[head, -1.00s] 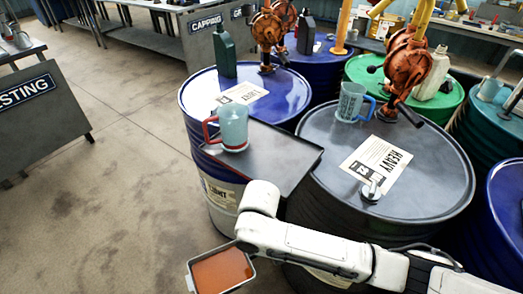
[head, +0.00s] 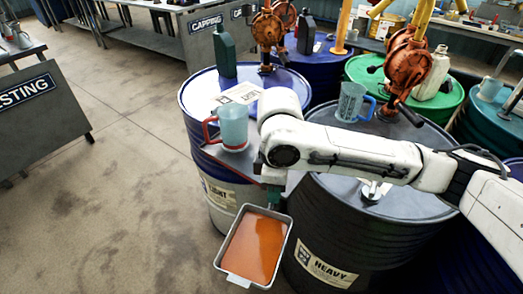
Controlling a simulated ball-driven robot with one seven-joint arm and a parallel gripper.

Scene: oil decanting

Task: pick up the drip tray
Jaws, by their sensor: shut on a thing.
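The drip tray (head: 281,252) is a shallow grey metal rectangle with orange liquid in it. It is in the lower middle of the head view, in front of the drums and above the floor. My gripper (head: 273,197) points down at its far edge and is shut on it. The fingertips are small and partly hidden by the wrist and the tray rim. The tray's near end has a pale lip.
A jug with a red handle (head: 233,126) stands on a dark flat shelf beside my wrist. A blue-handled jug (head: 351,101) stands on the dark HEAVY drum (head: 330,262). The blue LIGHT drum (head: 222,192) is behind the tray. Open floor (head: 110,220) lies left.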

